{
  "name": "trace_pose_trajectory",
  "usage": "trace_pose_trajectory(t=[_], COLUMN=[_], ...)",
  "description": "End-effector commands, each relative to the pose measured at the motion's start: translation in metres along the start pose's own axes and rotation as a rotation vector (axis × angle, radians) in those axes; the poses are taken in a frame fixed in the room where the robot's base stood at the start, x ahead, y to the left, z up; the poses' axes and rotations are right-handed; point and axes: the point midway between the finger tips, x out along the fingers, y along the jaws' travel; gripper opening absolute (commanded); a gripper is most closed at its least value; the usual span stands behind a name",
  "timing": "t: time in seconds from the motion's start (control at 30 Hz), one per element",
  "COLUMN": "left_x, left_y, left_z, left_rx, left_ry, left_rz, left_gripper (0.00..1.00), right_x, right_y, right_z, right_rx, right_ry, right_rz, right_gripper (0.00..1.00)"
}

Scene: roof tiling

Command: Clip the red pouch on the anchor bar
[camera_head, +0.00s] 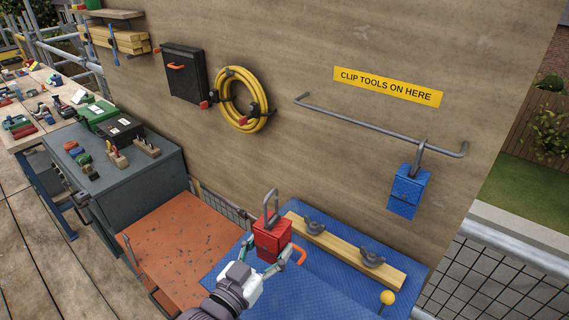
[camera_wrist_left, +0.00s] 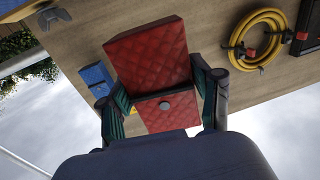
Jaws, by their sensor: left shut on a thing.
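The red pouch (camera_head: 272,238) has a grey metal clip standing up from its top. My left gripper (camera_head: 276,252) is shut on the red pouch and holds it upright. In the head view it appears in front of the blue surface and the wooden beam. In the left wrist view the quilted red pouch (camera_wrist_left: 155,75) sits between the two fingers (camera_wrist_left: 165,95). The anchor bar (camera_head: 380,125) is a grey rail on the wall, up and to the right of the pouch and apart from it. A blue pouch (camera_head: 408,192) hangs by its clip near the bar's right end. My right gripper is not in view.
A yellow sign (camera_head: 387,86) is above the bar. A coiled yellow hose (camera_head: 243,99) and a black box (camera_head: 184,72) hang to the left. A wooden beam (camera_head: 335,246) with grey cleats lies below the bar. The bar's left and middle stretch is free.

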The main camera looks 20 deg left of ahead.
Motion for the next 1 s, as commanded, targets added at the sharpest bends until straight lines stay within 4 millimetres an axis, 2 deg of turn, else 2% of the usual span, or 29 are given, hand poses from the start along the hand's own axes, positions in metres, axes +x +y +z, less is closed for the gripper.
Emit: trace_pose_trajectory(t=[0.03, 0.2, 0.33, 0.5, 0.6, 0.77, 1.0], left_x=[0.019, 0.071, 0.098, 0.115, 0.119, 0.128, 0.151], left_y=[-0.004, -0.024, -0.044, -0.060, -0.063, -0.061, -0.058], left_z=[-0.020, -0.052, -0.075, -0.090, -0.091, -0.090, -0.090], left_rx=[0.016, 0.014, 0.009, 0.002, 0.000, -0.002, -0.002], left_ry=[0.010, 0.006, 0.006, 0.005, 0.005, 0.006, 0.008], left_rz=[0.037, 0.118, 0.141, 0.147, 0.147, 0.147, 0.147], left_gripper=[0.11, 0.11, 0.11, 0.11, 0.11, 0.11, 0.11], right_x=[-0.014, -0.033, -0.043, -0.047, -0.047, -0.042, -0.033], right_y=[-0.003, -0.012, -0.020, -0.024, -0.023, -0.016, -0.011], right_z=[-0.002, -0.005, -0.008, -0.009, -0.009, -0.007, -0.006], right_rx=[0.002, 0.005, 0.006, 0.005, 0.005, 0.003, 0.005], right_ry=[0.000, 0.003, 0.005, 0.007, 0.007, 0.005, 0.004], right_rz=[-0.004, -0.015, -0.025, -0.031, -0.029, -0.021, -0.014], right_gripper=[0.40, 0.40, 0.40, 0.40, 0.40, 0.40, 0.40])
